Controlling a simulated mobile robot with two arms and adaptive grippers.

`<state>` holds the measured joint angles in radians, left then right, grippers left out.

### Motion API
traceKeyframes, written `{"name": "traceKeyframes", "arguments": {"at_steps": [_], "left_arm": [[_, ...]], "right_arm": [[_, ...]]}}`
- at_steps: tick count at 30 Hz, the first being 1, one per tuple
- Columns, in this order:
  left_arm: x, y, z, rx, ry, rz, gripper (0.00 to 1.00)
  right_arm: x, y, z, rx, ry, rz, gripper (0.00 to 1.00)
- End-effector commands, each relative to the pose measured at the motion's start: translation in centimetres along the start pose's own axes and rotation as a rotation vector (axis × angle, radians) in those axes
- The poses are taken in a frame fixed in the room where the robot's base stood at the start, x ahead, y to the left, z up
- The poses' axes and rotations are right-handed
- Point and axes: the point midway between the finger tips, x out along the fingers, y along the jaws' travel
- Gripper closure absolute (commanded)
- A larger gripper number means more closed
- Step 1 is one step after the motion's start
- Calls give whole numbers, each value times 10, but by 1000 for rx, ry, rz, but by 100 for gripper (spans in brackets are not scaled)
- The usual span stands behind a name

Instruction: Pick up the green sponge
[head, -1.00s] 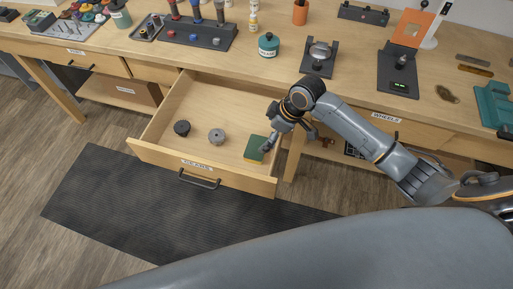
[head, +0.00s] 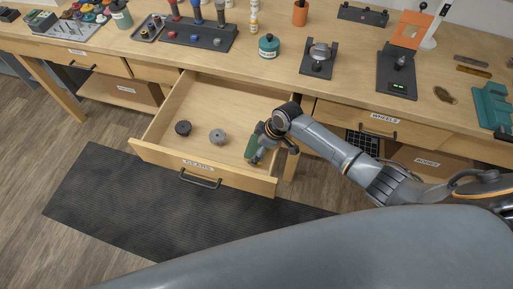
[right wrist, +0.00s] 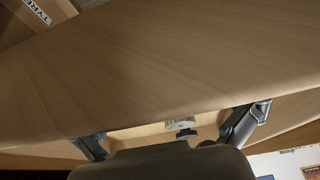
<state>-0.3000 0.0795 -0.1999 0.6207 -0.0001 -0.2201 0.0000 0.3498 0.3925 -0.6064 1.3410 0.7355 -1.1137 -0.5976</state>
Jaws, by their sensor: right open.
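The green sponge (head: 250,147) lies in the right part of the open drawer (head: 163,148), partly hidden behind my right gripper (head: 257,158) in the head view. The gripper is open, reaching down into the drawer over the sponge. I cannot tell whether the fingers touch it. In the right wrist view, the two fingers of my right gripper (right wrist: 168,137) show spread apart at left and right. I cannot make out the sponge there. My left gripper is not in view.
A black wheel-like part (head: 183,128) and a grey one (head: 217,136) lie in the drawer, left of the sponge. The drawer's right wall is close to my gripper. A teal jar (head: 268,46) and several tools stand on the workbench (head: 340,88) behind.

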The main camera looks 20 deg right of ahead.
Motion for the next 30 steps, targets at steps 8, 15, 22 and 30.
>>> {"name": "traceKeyframes", "arguments": {"at_steps": [8, 15, 22, 30], "left_arm": [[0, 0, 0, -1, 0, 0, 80], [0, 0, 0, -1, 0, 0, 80], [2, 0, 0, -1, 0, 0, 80], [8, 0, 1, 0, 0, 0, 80]], "right_arm": [[0, 0, 0, 0, -1, 0, 22], [0, 0, 1, 1, -1, 0, 22], [-14, 1, -5, -2, 1, 2, 22], [-64, 1, -26, -4, 2, 3, 22]]}}
